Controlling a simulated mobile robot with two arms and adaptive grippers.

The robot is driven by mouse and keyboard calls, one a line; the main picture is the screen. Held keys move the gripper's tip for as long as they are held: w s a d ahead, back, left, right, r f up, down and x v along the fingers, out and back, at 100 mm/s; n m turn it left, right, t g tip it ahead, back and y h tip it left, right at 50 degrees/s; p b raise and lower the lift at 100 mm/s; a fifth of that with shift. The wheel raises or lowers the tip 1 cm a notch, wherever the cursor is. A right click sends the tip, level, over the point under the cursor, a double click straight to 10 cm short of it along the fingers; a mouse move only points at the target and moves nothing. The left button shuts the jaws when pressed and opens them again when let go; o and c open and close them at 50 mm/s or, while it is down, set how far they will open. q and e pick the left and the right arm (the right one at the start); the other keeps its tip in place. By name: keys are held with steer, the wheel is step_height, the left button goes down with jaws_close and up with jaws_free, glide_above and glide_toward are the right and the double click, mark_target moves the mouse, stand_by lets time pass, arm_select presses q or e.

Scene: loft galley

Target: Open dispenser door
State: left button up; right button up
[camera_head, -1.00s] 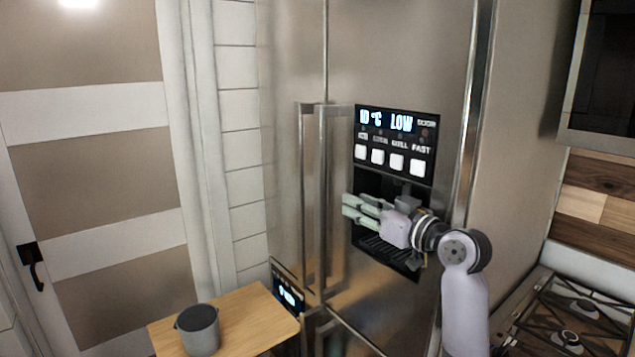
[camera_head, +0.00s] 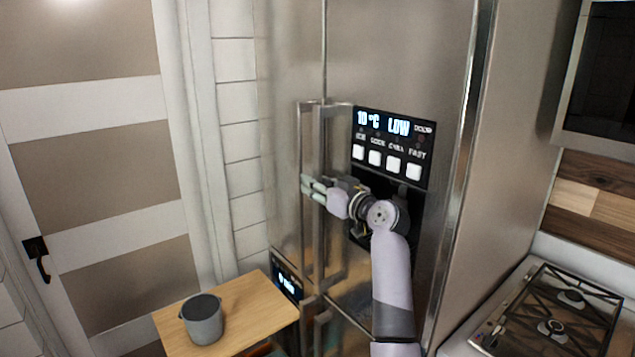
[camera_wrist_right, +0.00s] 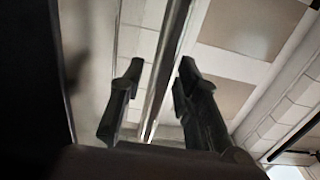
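The dispenser door (camera_head: 400,60) is the right-hand steel fridge door, with a lit panel (camera_head: 393,135) of white buttons above a dark recess. It looks closed. Its vertical bar handle (camera_head: 322,140) runs along its left edge, beside the other door's handle (camera_head: 303,140). My right gripper (camera_head: 313,188) is at mid-height of these handles, its fingers pointing left across the bar. In the right wrist view, the two dark fingers (camera_wrist_right: 160,100) are apart and a metal bar (camera_wrist_right: 172,45) runs between them, with gaps on both sides. My left gripper is not in view.
A grey pot (camera_head: 202,320) stands on a wooden top (camera_head: 250,307) at the lower left. A gas hob (camera_head: 560,315) lies at the lower right. A panelled door (camera_head: 95,150) with a black handle is at the left.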

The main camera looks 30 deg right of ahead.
steer(key=shift+c, duration=0.4)
jaws_close()
stand_by(0.4)
